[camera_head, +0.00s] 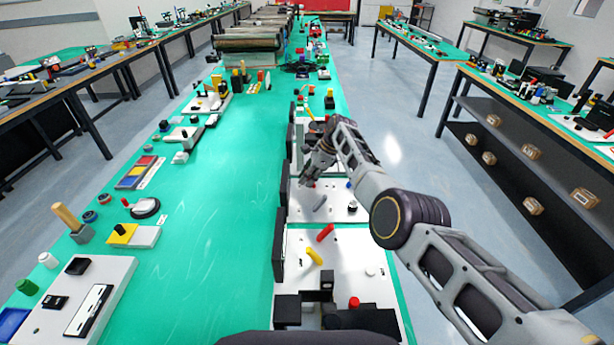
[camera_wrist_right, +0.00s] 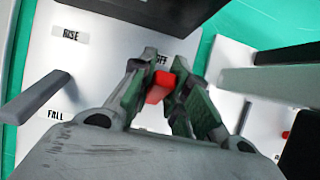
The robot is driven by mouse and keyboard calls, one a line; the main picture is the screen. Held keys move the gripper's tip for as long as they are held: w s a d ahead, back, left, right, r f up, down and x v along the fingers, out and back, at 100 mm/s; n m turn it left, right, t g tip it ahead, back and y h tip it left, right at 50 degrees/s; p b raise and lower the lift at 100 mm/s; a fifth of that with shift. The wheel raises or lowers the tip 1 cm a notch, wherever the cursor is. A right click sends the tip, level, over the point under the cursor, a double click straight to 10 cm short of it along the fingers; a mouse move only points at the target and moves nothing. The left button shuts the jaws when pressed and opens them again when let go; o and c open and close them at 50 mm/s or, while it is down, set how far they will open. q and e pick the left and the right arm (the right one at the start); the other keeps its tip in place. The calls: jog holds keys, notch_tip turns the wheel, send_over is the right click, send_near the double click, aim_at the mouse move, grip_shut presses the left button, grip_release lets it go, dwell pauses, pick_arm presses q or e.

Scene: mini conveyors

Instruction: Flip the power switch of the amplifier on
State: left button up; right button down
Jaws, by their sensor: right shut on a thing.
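The lever stands on a white panel (camera_wrist_right: 92,70) with the labels RISE, FALL and, partly hidden behind the fingers, one ending in FF. The fingers hide the lever's base. I cannot tell its tilt. No label naming the amplifier is readable. My left gripper is not in view.
A grey lever (camera_wrist_right: 38,96) sits left of the gripper in the wrist view, and grey and black bars lie close on the right. A nearer panel (camera_head: 355,245) carries red and yellow handles.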

jog(key=shift+d+r+y+p, duration=0.15)
jog(key=shift+d+y+p, duration=0.25)
jog(key=shift+y+p, duration=0.5)
jog(key=shift+d+y, duration=0.15)
jog(key=shift+y, duration=0.15)
jog(key=shift+d+y, duration=0.1)
jog(key=shift+y, duration=0.3)
jog(key=shift+d+y, duration=0.15)
jog(key=shift+y, duration=0.15)
jog(key=shift+d+y+b, duration=0.15)
jog(key=shift+y+b, duration=0.3)
jog(key=shift+y, duration=0.05)
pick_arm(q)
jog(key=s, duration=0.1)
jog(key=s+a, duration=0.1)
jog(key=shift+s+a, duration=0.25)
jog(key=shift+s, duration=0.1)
pick_arm(e)
jog(key=shift+r, duration=0.1)
jog(key=c, duration=1.4)
grip_release()
jog(key=shift+o, duration=0.2)
